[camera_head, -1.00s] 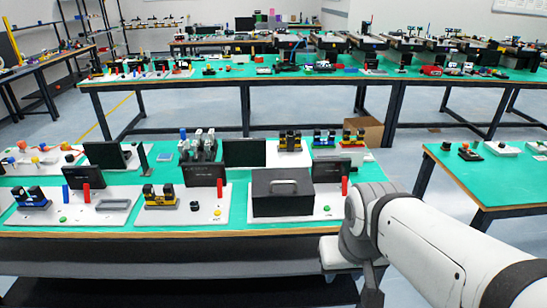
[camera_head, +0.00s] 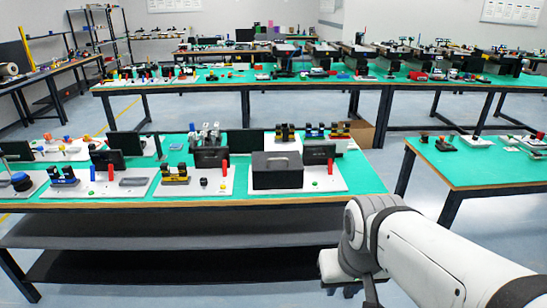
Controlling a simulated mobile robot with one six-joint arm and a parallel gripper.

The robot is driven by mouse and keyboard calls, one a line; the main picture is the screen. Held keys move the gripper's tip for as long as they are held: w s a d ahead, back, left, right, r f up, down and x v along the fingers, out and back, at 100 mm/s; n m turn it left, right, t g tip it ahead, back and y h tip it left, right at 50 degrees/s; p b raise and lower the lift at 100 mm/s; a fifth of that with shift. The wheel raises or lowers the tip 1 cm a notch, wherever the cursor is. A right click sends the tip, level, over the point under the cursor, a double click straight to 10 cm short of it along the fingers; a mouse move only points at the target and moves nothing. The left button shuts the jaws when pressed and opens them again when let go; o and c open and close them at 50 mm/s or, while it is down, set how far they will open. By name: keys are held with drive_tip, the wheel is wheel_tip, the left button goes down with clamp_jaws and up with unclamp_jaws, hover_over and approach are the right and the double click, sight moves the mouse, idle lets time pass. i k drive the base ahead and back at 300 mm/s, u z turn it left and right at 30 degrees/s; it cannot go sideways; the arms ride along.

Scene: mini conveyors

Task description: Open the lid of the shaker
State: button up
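A dark grey box (camera_head: 277,171) with a handle on its front stands on a white board near the front edge of the green table, left of my arm. It looks closed and is probably the shaker, though I cannot be sure. My white arm reaches in from the lower right and bends down in front of the table. My gripper's fingers are not visible, and no part of the arm touches the box.
The green table (camera_head: 374,184) holds other boards with small devices and dark screens. A red post (camera_head: 331,166) and a green button (camera_head: 315,183) are right of the box. A second green table (camera_head: 470,176) stands right, with a floor gap between.

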sight(277, 156)
drive_tip(key=z, duration=0.15)
drive_tip(key=k, duration=0.35)
drive_tip(key=u, duration=0.95)
drive_tip(key=i, duration=2.05)
drive_tip(key=z, duration=0.9)
